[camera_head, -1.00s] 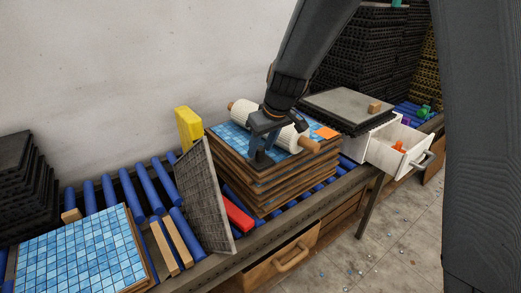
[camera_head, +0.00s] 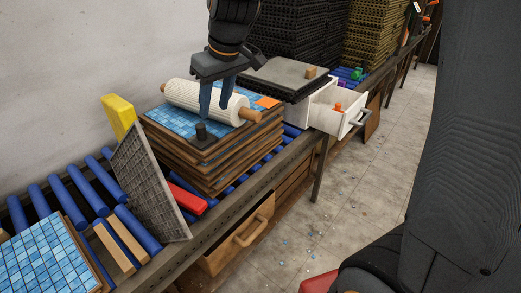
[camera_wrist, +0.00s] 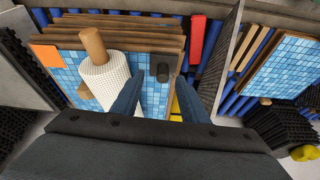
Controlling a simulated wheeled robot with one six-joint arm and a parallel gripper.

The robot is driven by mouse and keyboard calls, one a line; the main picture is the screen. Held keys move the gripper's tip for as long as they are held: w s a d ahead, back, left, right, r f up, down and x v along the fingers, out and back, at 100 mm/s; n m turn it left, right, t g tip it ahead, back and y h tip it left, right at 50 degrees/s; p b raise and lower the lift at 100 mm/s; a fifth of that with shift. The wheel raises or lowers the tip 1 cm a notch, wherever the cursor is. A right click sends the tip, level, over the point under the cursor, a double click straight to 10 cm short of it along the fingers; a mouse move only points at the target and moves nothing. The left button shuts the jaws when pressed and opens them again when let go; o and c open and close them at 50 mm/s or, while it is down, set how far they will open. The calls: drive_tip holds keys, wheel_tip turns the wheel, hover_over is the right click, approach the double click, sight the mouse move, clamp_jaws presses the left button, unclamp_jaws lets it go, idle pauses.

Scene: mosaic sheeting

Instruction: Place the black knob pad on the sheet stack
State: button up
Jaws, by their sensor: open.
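The black knob pad (camera_head: 201,136) sits upright on the blue mosaic top of the sheet stack (camera_head: 172,120), near its front left corner. In the wrist view the pad (camera_wrist: 163,72) stands near the edge of the stack, beside the white roller. My gripper (camera_head: 215,112) is above the stack with its two blue fingers apart and empty. I see no contact.
A white roller with wooden handles (camera_head: 205,100) and an orange square (camera_head: 267,102) lie on the stack. A grey grid panel (camera_head: 150,180) leans left of it, beside a yellow block (camera_head: 118,115). A red block (camera_head: 187,198) lies on the rollers. A white drawer (camera_head: 325,112) stands open at right.

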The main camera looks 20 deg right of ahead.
drive_tip(key=s+d+f+m+g+h, duration=0.1)
drive_tip(key=s+d+f+m, duration=0.2)
drive_tip(key=s+d+f, duration=0.3)
drive_tip(key=s+d+f+m+g+h, duration=0.1)
drive_tip(key=s+d+f+m, duration=0.2)
drive_tip(key=s+d+f, duration=0.3)
drive_tip(key=s, duration=0.5)
drive_tip(key=shift+s+d+f, duration=0.3)
drive_tip(key=shift+d+f, duration=0.05)
drive_tip(key=shift+f, duration=0.05)
